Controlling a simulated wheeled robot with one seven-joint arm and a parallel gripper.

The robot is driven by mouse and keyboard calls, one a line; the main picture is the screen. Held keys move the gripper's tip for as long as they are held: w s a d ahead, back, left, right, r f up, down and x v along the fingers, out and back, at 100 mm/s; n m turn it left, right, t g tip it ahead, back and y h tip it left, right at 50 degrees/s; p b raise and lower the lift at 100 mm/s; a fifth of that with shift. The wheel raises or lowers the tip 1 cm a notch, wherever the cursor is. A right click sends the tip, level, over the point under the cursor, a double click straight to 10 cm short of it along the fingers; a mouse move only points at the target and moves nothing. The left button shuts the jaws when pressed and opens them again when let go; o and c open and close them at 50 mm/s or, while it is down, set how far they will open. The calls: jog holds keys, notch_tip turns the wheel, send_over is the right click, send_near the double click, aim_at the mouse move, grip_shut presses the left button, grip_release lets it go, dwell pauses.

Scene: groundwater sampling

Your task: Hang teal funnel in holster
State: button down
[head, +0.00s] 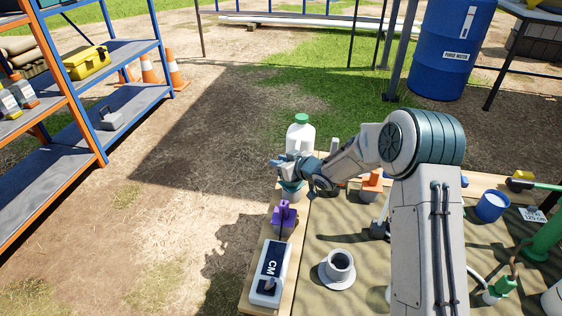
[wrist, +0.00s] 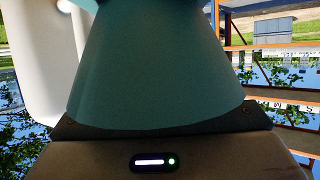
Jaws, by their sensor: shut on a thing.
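The teal funnel (wrist: 160,70) fills the middle of the wrist view, close to the camera, wide part down in that picture. In the head view a little teal (head: 291,186) shows beneath my gripper (head: 284,168). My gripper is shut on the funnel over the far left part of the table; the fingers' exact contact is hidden. I cannot tell for certain which thing is the holster. A grey flanged cup (head: 338,268) stands empty and upright on the mat. A purple piece (head: 284,215) stands at the table's left edge, nearer than my gripper.
A white jug (head: 300,134) with a green cap stands right behind my gripper. An orange piece (head: 371,184), a blue cup (head: 491,206) and a navy-and-white CM box (head: 270,272) are on the table. Shelving (head: 115,75) stands left. The mat around the grey cup is clear.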

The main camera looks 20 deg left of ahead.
jog(key=shift+f, duration=0.4)
jog(key=c, duration=1.1)
grip_release()
jog(key=shift+p+v, duration=2.15)
jog(key=shift+v, duration=4.75)
